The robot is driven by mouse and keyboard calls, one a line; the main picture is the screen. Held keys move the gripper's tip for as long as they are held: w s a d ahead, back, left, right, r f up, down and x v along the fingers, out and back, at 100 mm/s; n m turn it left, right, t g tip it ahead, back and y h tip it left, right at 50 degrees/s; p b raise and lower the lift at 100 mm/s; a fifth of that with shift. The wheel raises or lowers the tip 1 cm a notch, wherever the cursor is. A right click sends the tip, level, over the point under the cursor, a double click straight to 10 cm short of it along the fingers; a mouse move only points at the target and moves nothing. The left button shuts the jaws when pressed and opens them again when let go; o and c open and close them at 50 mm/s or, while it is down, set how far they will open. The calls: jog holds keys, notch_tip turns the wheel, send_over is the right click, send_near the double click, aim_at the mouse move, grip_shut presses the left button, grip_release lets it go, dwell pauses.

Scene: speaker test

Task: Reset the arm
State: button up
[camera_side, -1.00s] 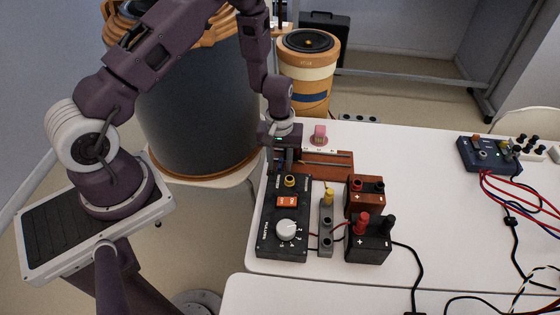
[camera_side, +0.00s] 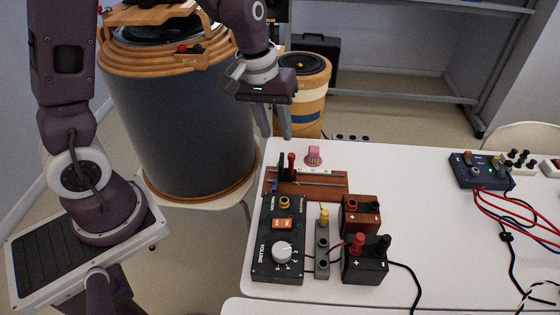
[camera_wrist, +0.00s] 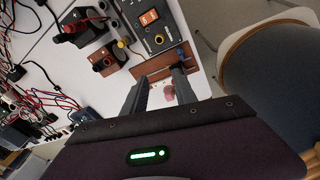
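My gripper (camera_side: 277,134) hangs above the table's far left corner, raised clear of the brown wooden board (camera_side: 330,188). Its two fingers are apart with nothing between them. The wrist view also shows my gripper (camera_wrist: 158,78) open, its fingers pointing towards the board (camera_wrist: 160,64). A red plug (camera_side: 291,166) and a dark plug stand upright at the board's left end, below the fingers and apart from them. A pink object (camera_side: 313,155) lies behind the board; it also shows in the wrist view (camera_wrist: 169,93).
A black volume box (camera_side: 280,240), a grey terminal strip (camera_side: 322,250), and brown (camera_side: 361,214) and black (camera_side: 365,262) terminal boxes stand on the white table (camera_side: 420,220). A large speaker drum (camera_side: 180,120) is left of the table. A blue box (camera_side: 480,172) with cables sits far right.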

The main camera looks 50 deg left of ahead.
jog(key=s+r+m+t, duration=0.1)
jog(key=s+r+m, duration=0.2)
jog(key=s+r, duration=0.3)
jog(key=s+d+r+m+t, duration=0.1)
jog(key=s+r+m+t, duration=0.1)
jog(key=s+r, duration=0.5)
jog(key=s+m, duration=0.1)
jog(key=s, duration=0.5)
jog(key=shift+s+d+r+t+y, duration=0.2)
jog(key=shift+s+t+y, duration=0.1)
jog(key=shift+y, duration=0.1)
